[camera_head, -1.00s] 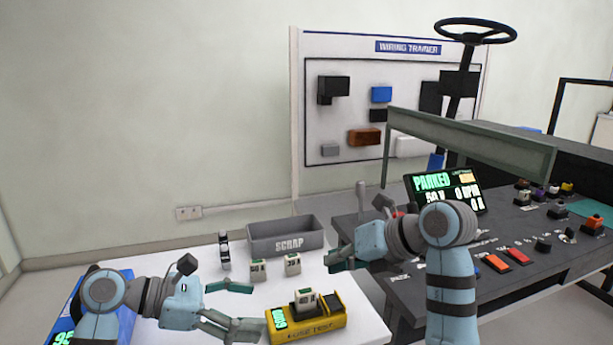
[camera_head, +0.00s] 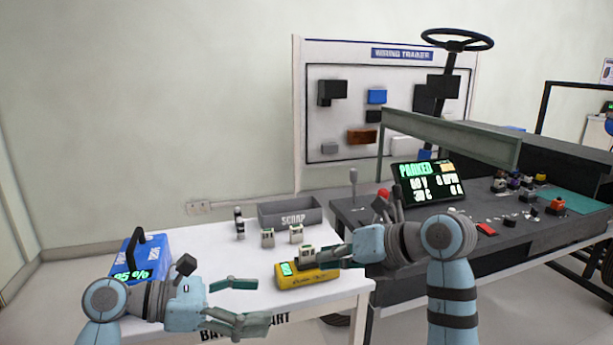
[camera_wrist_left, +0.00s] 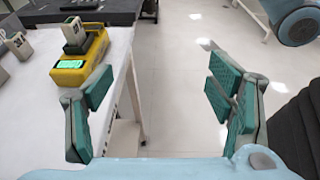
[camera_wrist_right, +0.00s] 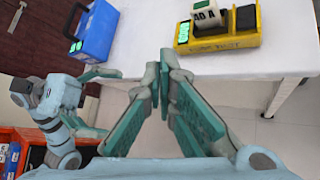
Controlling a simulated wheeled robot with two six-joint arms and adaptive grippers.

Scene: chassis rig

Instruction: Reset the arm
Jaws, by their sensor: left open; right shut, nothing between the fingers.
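My left gripper (camera_head: 240,306) is open and empty at the front edge of the white table (camera_head: 200,255). In the left wrist view its fingers (camera_wrist_left: 160,105) are spread wide over the floor beside the table. My right gripper (camera_head: 325,257) reaches left from the console towards the yellow fuse tester (camera_head: 305,277). In the right wrist view its fingers (camera_wrist_right: 165,65) are closed together with nothing between them, in front of the table edge. A fuse block (camera_wrist_right: 208,15) sits in the tester, apart from both grippers in the wrist views.
A blue battery box (camera_head: 145,258) stands at the table's left. Two small blocks (camera_head: 296,233) and a dark upright object (camera_head: 239,223) stand before the grey scrap bin (camera_head: 291,211). The dark console (camera_head: 480,225) with levers and display is to the right.

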